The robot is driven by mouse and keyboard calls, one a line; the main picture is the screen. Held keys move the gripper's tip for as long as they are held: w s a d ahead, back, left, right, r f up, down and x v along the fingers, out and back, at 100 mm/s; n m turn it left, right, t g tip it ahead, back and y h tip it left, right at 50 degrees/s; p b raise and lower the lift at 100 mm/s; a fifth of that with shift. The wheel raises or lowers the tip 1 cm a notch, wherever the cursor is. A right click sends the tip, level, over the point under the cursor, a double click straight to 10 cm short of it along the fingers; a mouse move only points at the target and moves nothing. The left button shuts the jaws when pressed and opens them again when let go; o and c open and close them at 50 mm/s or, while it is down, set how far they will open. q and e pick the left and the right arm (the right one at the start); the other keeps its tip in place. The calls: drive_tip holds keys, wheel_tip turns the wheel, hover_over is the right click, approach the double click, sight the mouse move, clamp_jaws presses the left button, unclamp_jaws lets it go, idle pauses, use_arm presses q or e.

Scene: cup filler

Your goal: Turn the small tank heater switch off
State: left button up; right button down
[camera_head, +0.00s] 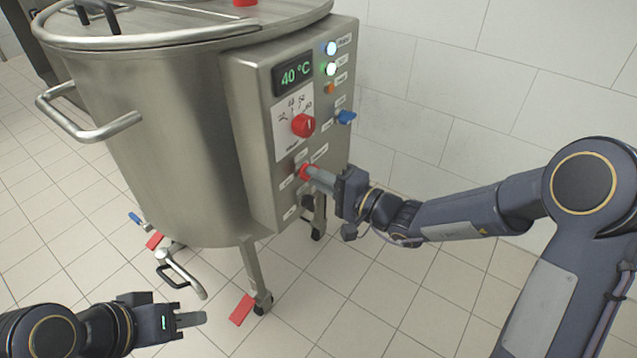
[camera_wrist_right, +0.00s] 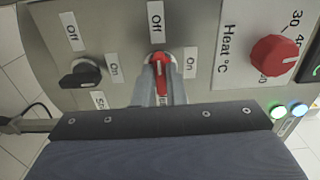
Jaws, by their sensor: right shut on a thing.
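The steel tank (camera_head: 165,130) carries a control box (camera_head: 250,150) on its right side. A red switch (camera_head: 306,172) sits low on that box; the right wrist view shows the same red switch (camera_wrist_right: 163,60) with an "Off" label above it and an "On" label to its right. Its handle looks roughly upright in that view, in line with "Off". My right gripper (camera_head: 318,176) is shut on this switch, and its fingers cover part of the handle. My left gripper (camera_head: 200,318) hangs empty over the floor at lower left, seen edge-on.
A red temperature knob (camera_head: 303,125) sits above the switch, under a display (camera_head: 293,73) reading 40 °C. A black switch (camera_wrist_right: 80,75) is beside the red one. Blue (camera_head: 330,48) and green (camera_head: 331,69) lights glow. A tiled wall stands behind.

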idle(0.3)
drive_tip(key=c, duration=1.5)
unclamp_jaws()
drive_tip(key=p+v, duration=0.1)
drive_tip(key=v, duration=0.7)
drive_tip(key=shift+p, duration=0.3)
